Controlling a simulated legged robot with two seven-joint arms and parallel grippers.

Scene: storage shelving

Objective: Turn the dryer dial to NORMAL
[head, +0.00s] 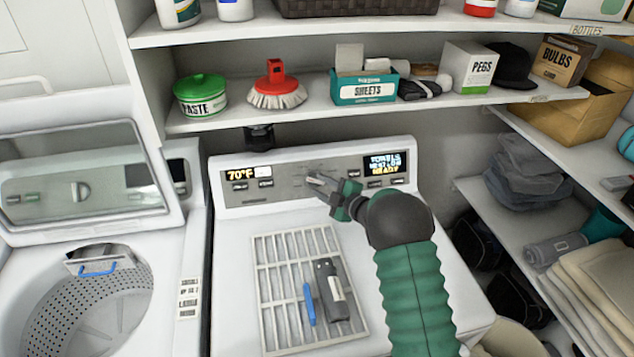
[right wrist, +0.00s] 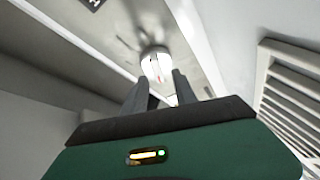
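The dryer's control panel (head: 285,186) runs along the back of the white dryer (head: 225,240). The dial (right wrist: 156,64) is a round pale knob with a small red mark, seen in the right wrist view. In the head view my right gripper (head: 316,184) reaches the panel's middle and largely hides the dial. In the right wrist view the two dark fingers of my right gripper (right wrist: 160,90) stand apart, with the dial just beyond and between their tips. I cannot tell whether they touch it. The dial's labels are not readable. My left gripper is not in view.
A white rack (head: 258,290) on the dryer top holds a dark device (head: 331,290) and a blue tool (head: 309,304). An open washer (head: 85,270) stands left. A shelf (head: 225,122) with boxes and a brush hangs above the panel. Shelves with cloths stand right.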

